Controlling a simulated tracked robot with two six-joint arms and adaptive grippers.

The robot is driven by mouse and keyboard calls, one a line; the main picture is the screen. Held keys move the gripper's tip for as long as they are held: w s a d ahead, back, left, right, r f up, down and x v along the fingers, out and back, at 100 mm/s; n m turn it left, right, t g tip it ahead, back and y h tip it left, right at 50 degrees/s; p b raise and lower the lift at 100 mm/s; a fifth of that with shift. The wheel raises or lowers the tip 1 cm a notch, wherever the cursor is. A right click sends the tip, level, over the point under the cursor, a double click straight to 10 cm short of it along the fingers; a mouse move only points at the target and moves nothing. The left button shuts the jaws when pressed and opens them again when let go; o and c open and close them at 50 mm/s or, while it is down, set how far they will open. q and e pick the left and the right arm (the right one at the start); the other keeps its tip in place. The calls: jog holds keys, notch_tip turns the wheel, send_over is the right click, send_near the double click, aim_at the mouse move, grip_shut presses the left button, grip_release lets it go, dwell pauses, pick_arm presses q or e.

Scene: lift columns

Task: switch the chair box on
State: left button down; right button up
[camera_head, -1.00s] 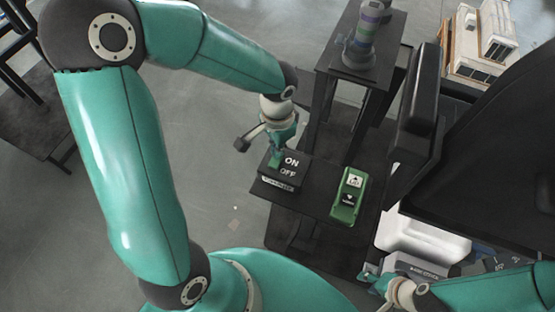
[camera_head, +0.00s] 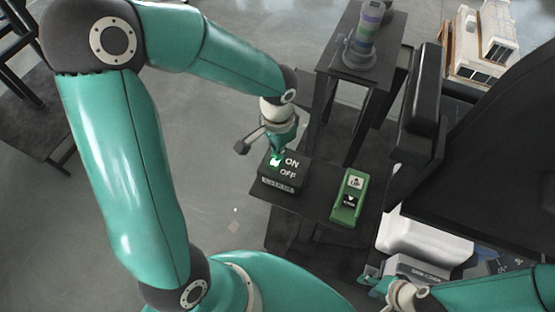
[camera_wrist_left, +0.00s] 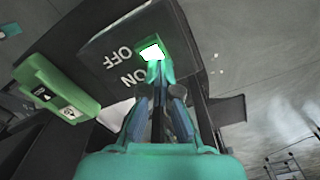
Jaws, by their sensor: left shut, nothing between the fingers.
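The chair box (camera_head: 292,179) is a black box marked ON and OFF, with a small label on its front edge. It sits on the dark shelf; it also shows in the left wrist view (camera_wrist_left: 100,48). Its green switch (camera_wrist_left: 152,48) glows bright, and the glow (camera_head: 275,162) shows in the head view beside ON. My left gripper (camera_wrist_left: 158,72) is shut and empty, its tips at the switch's edge; I cannot tell whether they touch. In the head view it (camera_head: 276,150) points down at the box. My right gripper (camera_head: 376,282) is low at the right, its jaws unclear.
A green box with up and down buttons (camera_head: 349,197) lies right of the chair box. A striped cylinder (camera_head: 366,38) stands on the upper shelf (camera_head: 340,60). A black chair (camera_head: 480,150) is at the right. Open floor (camera_head: 225,200) lies left of the shelf.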

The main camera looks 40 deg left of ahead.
pick_arm(q)
jog(key=shift+r+p, duration=2.45)
jog(key=shift+r, duration=1)
jog(key=shift+s, duration=0.1)
